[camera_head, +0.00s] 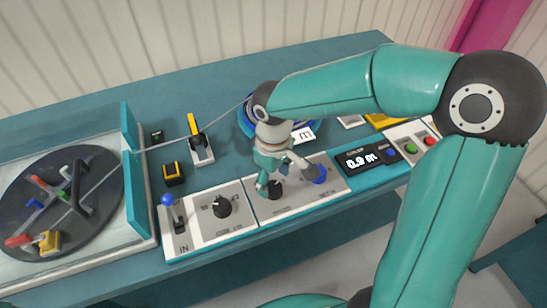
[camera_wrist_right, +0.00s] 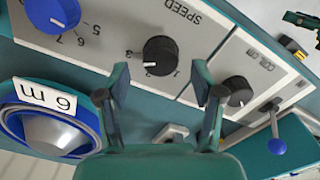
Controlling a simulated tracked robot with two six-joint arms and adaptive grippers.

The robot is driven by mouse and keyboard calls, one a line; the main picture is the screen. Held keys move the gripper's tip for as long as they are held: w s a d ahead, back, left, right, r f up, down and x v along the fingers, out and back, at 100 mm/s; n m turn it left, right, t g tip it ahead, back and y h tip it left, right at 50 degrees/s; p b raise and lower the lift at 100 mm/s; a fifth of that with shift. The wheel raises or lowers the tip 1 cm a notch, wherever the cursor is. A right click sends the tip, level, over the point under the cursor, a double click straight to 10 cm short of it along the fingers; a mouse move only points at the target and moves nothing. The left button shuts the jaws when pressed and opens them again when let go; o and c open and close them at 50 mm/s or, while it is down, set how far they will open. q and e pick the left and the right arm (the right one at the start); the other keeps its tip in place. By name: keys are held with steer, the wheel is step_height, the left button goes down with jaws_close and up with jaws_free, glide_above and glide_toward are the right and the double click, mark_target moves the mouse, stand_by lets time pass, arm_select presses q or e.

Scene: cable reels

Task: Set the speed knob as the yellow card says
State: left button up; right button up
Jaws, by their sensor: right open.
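The speed knob is black with a white pointer, on a pale panel marked SPEED; it shows in the wrist view (camera_wrist_right: 160,54) and the head view (camera_head: 275,189). A yellow item (camera_head: 385,121), possibly the card, is mostly behind my right arm; no writing is readable. My left gripper is out of view.
A blue numbered knob (camera_head: 320,173) and another black knob (camera_head: 222,207) flank the speed knob. A blue-ball lever (camera_head: 168,201) stands at the left. A display (camera_head: 367,158) reads 0.9 m. A blue reel (camera_wrist_right: 12,124) labelled 6 m sits behind the panel.

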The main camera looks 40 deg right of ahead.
mark_target(274, 186)
step_height(274, 186, up, 9)
stand_by(0.3)
stand_by(0.5)
